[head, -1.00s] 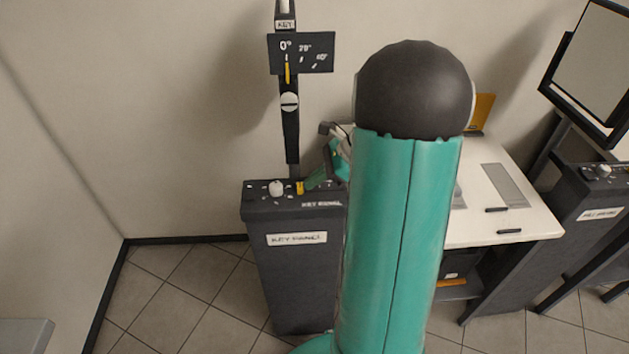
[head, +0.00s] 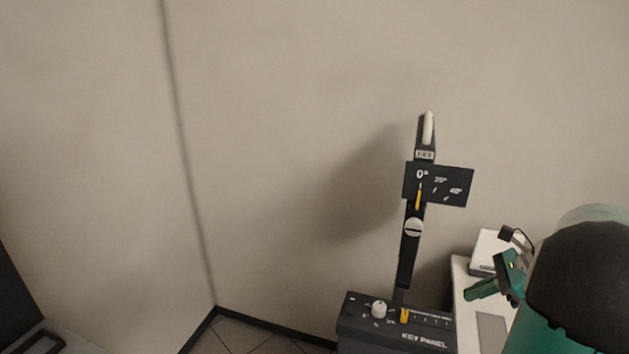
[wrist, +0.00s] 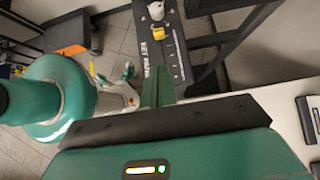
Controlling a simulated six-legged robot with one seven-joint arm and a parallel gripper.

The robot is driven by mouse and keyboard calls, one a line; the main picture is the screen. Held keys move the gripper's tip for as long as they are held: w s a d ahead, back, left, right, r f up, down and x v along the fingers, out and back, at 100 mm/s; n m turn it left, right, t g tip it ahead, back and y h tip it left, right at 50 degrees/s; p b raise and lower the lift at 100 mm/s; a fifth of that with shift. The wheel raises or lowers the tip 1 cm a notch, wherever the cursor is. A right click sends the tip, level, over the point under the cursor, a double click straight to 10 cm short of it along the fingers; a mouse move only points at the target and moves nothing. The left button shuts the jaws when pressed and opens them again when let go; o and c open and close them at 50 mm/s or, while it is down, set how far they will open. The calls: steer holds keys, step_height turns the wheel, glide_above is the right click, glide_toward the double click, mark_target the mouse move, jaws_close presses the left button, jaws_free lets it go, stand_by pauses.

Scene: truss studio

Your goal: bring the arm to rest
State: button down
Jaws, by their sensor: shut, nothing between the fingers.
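My arm is a teal link with a black rounded joint at the right edge of the head view. My gripper (head: 481,289) shows just left of it, with teal fingers pointing left. It is shut and empty, apart from the key panel (head: 395,335) and to the right of its yellow slider. In the wrist view my gripper's teal fingers (wrist: 157,88) are together. The key panel (wrist: 163,50) with its white knob and yellow slider lies beyond them.
A dark post (head: 409,255) with an angle sign (head: 438,184) rises behind the key panel. A white table (head: 466,327) with a white box (head: 489,251) stands at right, close to my arm. The wall area at left is clear.

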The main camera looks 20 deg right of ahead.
steer(key=s+a+r+n+h, duration=0.1)
steer(key=s+a+n+h, duration=0.1)
steer(key=a+n, duration=0.6)
steer(key=s+a+r+n+h, duration=0.2)
steer(key=a+n, duration=0.6)
steer(key=a, duration=0.4)
steer(key=s+a+r+n+h, duration=0.2)
steer(key=s+a+n+h, duration=0.1)
steer(key=a+n, duration=0.6)
steer(key=shift+s+a, duration=0.6)
steer(key=shift+a, duration=0.4)
steer(key=shift+s, duration=0.1)
